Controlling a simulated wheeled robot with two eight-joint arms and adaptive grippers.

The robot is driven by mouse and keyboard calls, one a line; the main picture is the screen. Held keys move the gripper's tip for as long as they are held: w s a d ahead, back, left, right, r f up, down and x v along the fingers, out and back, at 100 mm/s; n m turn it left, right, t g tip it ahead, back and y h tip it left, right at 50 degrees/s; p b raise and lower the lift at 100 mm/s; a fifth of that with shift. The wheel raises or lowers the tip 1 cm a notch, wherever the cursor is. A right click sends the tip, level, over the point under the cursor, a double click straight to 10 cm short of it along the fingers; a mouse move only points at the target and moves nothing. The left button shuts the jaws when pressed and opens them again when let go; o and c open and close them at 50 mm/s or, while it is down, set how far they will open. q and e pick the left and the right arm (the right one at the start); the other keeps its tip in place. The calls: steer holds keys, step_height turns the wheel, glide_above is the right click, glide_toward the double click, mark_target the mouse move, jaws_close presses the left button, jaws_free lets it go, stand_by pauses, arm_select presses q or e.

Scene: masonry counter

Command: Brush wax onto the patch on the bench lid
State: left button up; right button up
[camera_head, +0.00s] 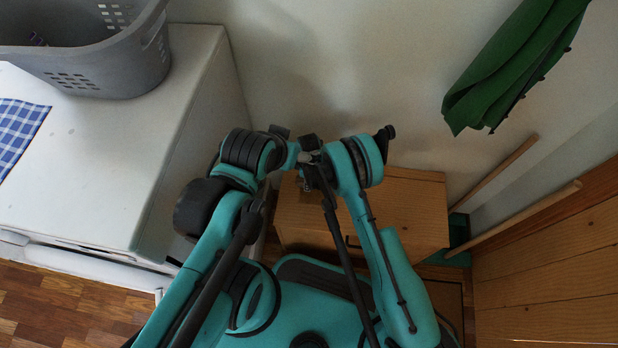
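A light wooden box-like bench (415,208) with a dark handle on its front stands at the centre, against the wall. My two teal arms rise from below and bend together over its left part, covering much of its lid. Small dark gripper parts (306,180) show between the arm ends above the lid. They are mostly hidden by my arm links, so I cannot tell which arm they belong to or whether any fingers are open or shut. I cannot make out a brush, wax or the patch.
A white counter (90,150) fills the left, with a grey laundry basket (110,65) and a blue checked cloth (18,130) on it. A green cloth or umbrella (515,65) hangs at upper right. Wooden poles (525,222) lean by a wooden panel (550,275) at right.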

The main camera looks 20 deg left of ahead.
steer(key=shift+r+p, duration=1)
steer(key=shift+r, duration=2)
steer(key=shift+r+p, duration=0.7)
steer(key=shift+r, duration=0.8)
